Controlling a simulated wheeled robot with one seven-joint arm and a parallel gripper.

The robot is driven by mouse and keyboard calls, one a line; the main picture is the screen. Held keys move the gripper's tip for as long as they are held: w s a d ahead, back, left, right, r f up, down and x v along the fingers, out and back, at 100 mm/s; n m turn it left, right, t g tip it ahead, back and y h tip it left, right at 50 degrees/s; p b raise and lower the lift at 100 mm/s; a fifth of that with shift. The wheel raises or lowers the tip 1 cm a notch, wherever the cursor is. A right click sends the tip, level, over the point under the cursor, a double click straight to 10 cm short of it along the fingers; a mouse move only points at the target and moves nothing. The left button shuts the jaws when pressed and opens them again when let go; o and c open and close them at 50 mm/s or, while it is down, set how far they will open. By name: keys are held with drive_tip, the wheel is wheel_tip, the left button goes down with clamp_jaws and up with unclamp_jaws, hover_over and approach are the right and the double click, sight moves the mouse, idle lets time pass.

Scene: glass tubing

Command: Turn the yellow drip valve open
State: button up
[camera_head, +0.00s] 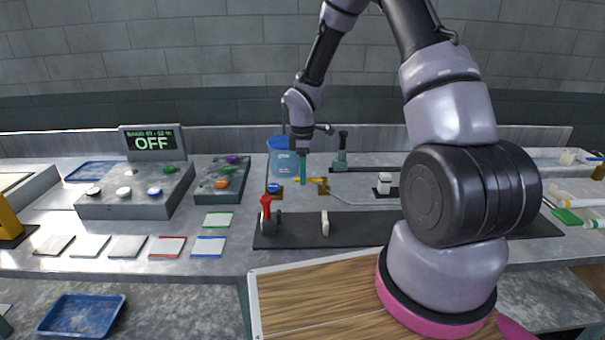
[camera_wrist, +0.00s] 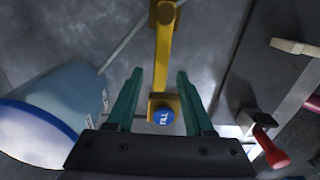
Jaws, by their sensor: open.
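The yellow drip valve (camera_head: 318,181) lies low on the bench behind the dark strip. In the wrist view its yellow bar (camera_wrist: 163,55) runs up the picture, with a darker fitting near the top. My gripper (camera_wrist: 160,74) is open, pointing down, with one teal finger on each side of the yellow bar. I see gaps between bar and fingers. In the head view the gripper (camera_head: 303,181) partly covers this spot.
A blue bucket (camera_head: 283,158) stands just behind the gripper. A red-handled lever (camera_head: 266,207) and a pale upright piece (camera_head: 325,223) stand in front on the dark strip (camera_head: 350,230). A thin tube runs right from the valve. A control panel (camera_head: 140,195) stands left; its display (camera_head: 152,142) reads OFF.

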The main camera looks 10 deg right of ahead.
drive_tip(key=shift+f, duration=0.1)
clamp_jaws()
idle(1.4)
